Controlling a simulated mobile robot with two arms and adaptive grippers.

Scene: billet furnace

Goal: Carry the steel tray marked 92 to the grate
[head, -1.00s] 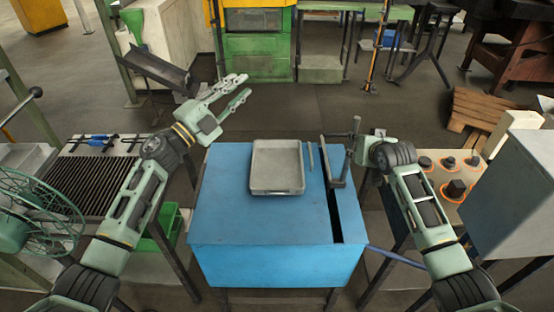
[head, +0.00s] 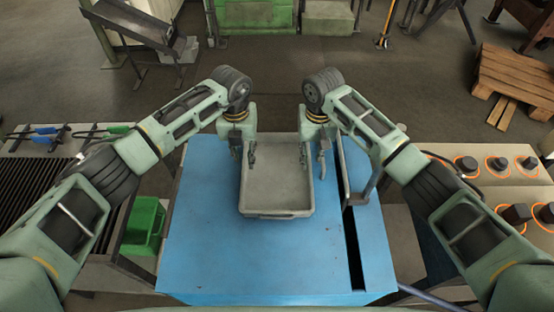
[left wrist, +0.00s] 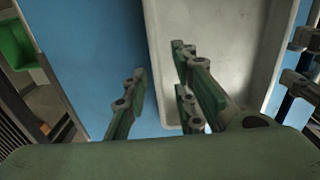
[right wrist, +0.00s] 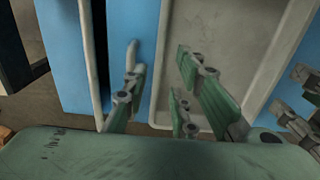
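The shallow grey steel tray (head: 277,195) lies flat on the blue bench; I cannot make out a 92 on it. My left gripper (head: 243,152) is open over the tray's left wall. In the left wrist view its fingers (left wrist: 158,95) are on either side of that wall (left wrist: 157,50), with a gap. My right gripper (head: 313,155) is open over the right wall. In the right wrist view its fingers (right wrist: 163,90) straddle that wall (right wrist: 163,50). Whether any finger touches the tray is unclear. The dark-barred grate (head: 18,190) is at the left, partly behind my left arm.
The blue bench (head: 210,255) has free top in front of the tray and a dark slot at its right. A metal bracket (head: 361,190) stands just right of the tray. A green bin (head: 144,226) sits lower left; a knobbed panel (head: 500,180) is at the right.

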